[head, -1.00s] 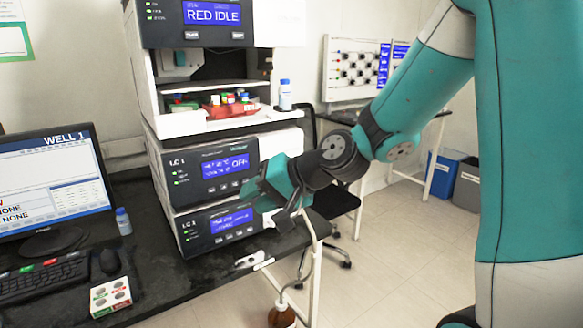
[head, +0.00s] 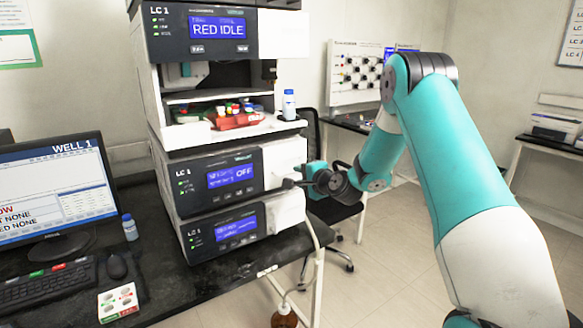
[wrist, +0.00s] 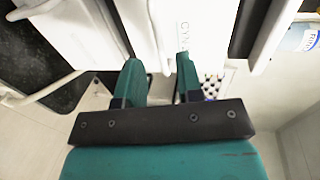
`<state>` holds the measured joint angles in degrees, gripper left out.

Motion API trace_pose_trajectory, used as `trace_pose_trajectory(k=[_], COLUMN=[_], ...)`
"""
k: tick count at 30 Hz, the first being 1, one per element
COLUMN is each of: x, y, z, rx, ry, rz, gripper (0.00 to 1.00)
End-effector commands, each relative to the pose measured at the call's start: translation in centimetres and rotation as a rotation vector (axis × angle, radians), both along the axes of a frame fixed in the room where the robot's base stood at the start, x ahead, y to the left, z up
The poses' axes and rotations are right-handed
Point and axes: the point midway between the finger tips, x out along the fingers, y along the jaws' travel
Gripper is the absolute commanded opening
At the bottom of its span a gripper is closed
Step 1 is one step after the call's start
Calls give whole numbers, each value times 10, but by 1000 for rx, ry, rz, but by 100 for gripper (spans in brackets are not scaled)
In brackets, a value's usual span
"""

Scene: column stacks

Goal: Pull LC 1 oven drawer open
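The LC 1 stack stands on the dark bench in the head view. Its oven module (head: 222,179) has a dark front with a blue display reading OFF. A white front panel (head: 284,158), which looks like the oven drawer, is at its right; I cannot tell whether it is out at all. My gripper (head: 290,183) is at the lower right edge of this panel. In the wrist view my gripper (wrist: 157,60) has its two green fingers apart, with white surfaces beyond them. I see nothing clearly held, and cannot tell whether the fingers touch the panel.
Another LC 1 module (head: 224,228) sits below. A monitor (head: 55,190) and keyboard (head: 45,283) are at left. A dark chair (head: 335,205) stands behind my gripper.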

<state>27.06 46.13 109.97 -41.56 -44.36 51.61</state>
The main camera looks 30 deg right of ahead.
Motion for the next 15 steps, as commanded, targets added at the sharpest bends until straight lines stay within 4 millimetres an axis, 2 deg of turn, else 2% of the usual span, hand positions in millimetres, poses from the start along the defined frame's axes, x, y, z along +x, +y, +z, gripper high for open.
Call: trace_pose_trajectory(k=[1, 6, 10, 15], x=[11, 38, 49, 54], y=[1, 2, 2, 2], z=[0, -6, -10, -11], rx=[-1, -2, -2, 0], ry=[0, 0, 1, 0], rz=[3, 2, 1, 1], gripper=[34, 34, 34, 34])
